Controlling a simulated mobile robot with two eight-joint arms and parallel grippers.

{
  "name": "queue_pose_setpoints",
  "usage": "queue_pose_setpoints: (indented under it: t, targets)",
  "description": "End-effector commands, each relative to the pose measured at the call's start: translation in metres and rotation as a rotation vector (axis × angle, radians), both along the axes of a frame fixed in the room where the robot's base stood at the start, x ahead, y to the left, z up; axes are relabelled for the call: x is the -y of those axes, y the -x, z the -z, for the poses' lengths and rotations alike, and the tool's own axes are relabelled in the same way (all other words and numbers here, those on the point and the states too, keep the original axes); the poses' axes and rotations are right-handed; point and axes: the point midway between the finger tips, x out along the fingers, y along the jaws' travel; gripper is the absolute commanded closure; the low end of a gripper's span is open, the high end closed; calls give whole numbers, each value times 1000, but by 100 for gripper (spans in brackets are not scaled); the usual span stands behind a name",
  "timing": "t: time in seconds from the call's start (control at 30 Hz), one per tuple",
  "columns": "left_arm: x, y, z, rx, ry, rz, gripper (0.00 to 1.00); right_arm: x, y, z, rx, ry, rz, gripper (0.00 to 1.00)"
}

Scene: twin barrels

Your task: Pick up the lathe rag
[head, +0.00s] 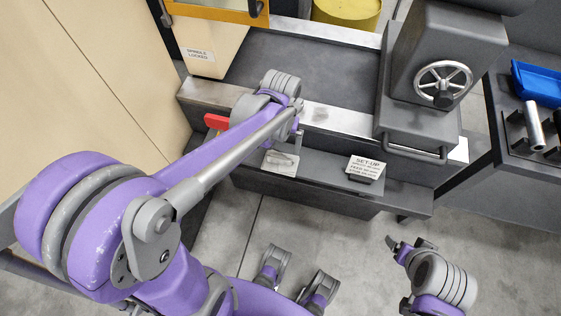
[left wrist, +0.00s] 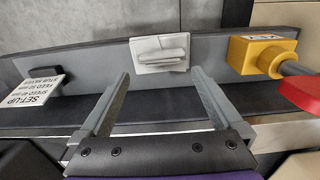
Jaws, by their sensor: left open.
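The lathe rag (head: 282,162) is a small folded pale grey-white cloth on the dark ledge (head: 325,185) at the front of the lathe. In the left wrist view the rag (left wrist: 160,52) lies flat, just beyond and between the fingertips. My left gripper (left wrist: 160,74) is open and empty, its two grey fingers spread on either side of the rag's line, apart from it. In the head view my left gripper (head: 284,143) is just above the rag and partly hidden by my forearm. My right gripper (head: 411,243) is low at the right, away from the rag.
A set-up sign (head: 366,167) stands on the ledge right of the rag. A red handle (head: 215,121) on a yellow block (left wrist: 262,53) is on the other side. A handwheel (head: 443,84) and bar stick out at right. The floor (head: 350,240) in front is clear.

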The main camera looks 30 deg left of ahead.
Motion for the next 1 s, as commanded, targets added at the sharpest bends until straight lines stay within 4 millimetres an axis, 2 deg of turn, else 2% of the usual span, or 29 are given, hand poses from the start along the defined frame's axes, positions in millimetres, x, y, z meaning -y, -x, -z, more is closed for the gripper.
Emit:
queue_pose_setpoints:
  t: [0.23, 0.5, 0.77, 0.83, 1.0]
  targets:
    - [-1, 0, 22, 1, 0, 0, 0, 0, 0, 4, -1, 0, 0, 19]
    - [-2, -1, 59, 1, 0, 1, 0, 0, 1, 11, -3, 0, 0, 19]
    - [-2, 0, 63, 1, 0, 1, 0, 0, 1, 11, -3, 0, 0, 19]
    - [-2, 0, 63, 1, 0, 1, 7, 0, 1, 11, -3, 0, 0, 19]
    - [-2, 0, 63, 1, 0, 1, 38, 0, 1, 11, -3, 0, 0, 19]
